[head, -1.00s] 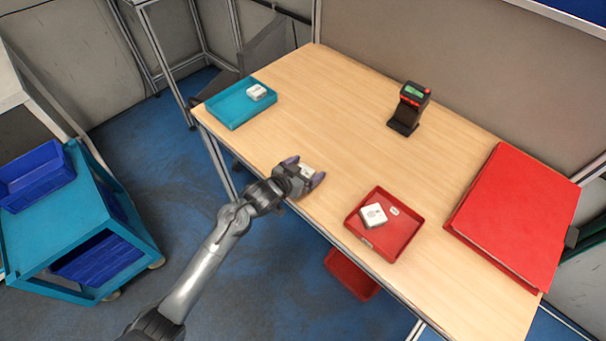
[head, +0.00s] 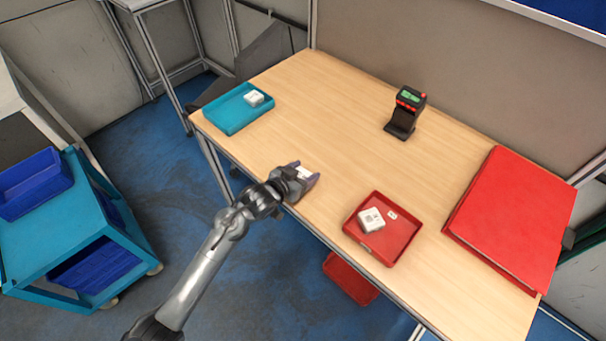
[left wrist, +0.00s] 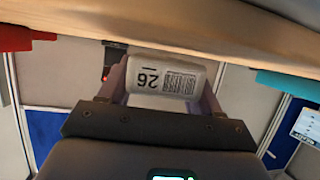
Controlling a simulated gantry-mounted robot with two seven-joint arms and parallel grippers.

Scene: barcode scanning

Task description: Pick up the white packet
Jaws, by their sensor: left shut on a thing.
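The white packet (head: 303,173) is between the fingers of my left gripper (head: 306,174), near the front edge of the table in the head view. In the left wrist view the packet (left wrist: 165,80) shows a barcode and the number 26, upside down. The left gripper (left wrist: 160,90) is shut on it, with a finger along each side. In the head view I cannot tell whether the packet touches the table. My right gripper is not in view.
A wooden table (head: 330,120) holds a teal tray (head: 232,115) with a white box (head: 254,98), a red tray (head: 392,245) with a white box (head: 371,219) and a small white piece, a black scanner (head: 405,112) and a large red box (head: 515,220). The table's middle is clear.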

